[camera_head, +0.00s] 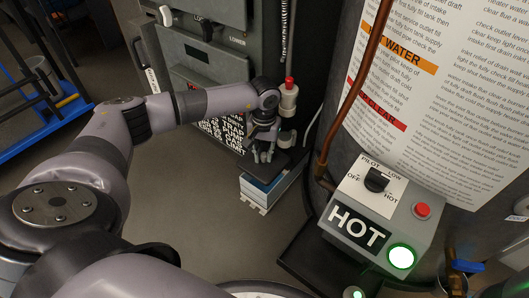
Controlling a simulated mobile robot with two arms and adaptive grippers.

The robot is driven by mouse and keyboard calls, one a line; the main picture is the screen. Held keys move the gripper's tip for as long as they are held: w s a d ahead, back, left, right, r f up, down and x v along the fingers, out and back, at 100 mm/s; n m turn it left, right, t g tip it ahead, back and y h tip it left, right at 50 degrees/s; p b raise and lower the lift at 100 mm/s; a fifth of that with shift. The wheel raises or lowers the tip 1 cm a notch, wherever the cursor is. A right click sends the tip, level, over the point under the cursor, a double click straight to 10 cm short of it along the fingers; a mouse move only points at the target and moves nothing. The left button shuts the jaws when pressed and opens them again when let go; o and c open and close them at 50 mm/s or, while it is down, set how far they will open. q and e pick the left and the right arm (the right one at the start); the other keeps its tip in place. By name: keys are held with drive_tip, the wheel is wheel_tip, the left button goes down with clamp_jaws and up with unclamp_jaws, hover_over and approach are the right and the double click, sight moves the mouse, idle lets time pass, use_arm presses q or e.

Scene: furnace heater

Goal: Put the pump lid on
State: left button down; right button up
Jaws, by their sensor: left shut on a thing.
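My left gripper (263,156) reaches in from the left and points down, shut on the dark, flat pump lid (281,162). The lid is over the pump (258,198), a small box with white and blue sides standing on the floor beside the grey cabinet. The lid covers most of the top of the box from this view. I cannot tell whether it touches the rim or hangs slightly above it. The fingers hide part of the lid. My right gripper is not in view.
A white fitting with a red top (289,97) stands close behind the gripper. The grey cabinet (205,65) is behind my arm. The tank with a copper pipe (352,90) and the HOT control box (383,218) are at right. Floor left of the pump is clear.

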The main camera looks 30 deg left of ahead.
use_arm(q)
wheel_tip(320, 180, down, 5)
drive_tip(key=b, duration=0.3)
idle(1.9)
drive_tip(key=shift+f+b, duration=0.6)
drive_tip(key=shift+f, duration=0.3)
drive_tip(key=c, duration=1.4)
unclamp_jaws()
drive_tip(key=shift+r, duration=0.15)
